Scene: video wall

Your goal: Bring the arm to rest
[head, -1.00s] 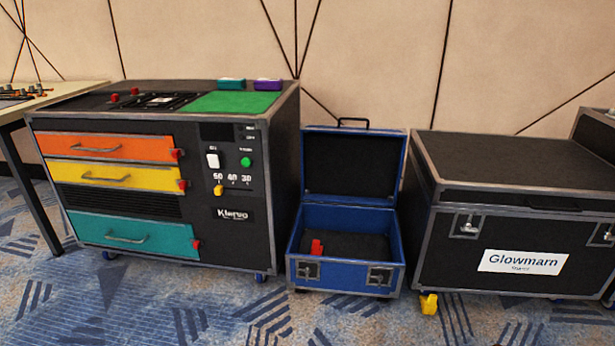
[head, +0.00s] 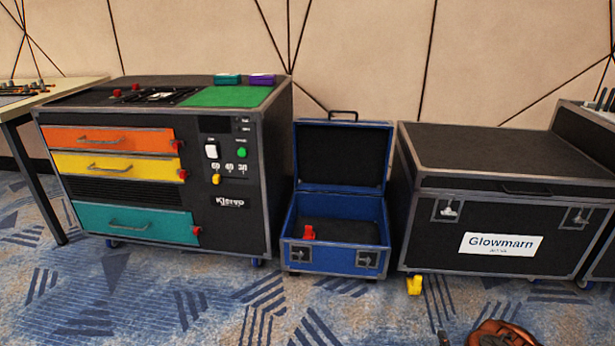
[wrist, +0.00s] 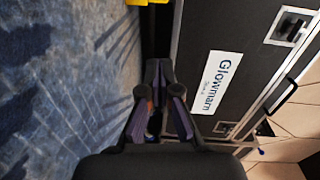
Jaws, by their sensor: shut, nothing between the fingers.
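My gripper (wrist: 155,90) shows in the wrist view with its two fingers closed together and nothing between them. It is in front of the black Glowmarn case (wrist: 185,60), with patterned carpet to the left in that picture. I cannot judge the gap between my fingers and the case.
The black drawer cabinet (head: 232,222) stands left with its drawers shut. The open blue case (head: 330,258) holds a red object (head: 309,232). The Glowmarn case (head: 500,150) stands right, a yellow piece (head: 414,285) at its foot. Carpet (head: 180,300) in front is clear.

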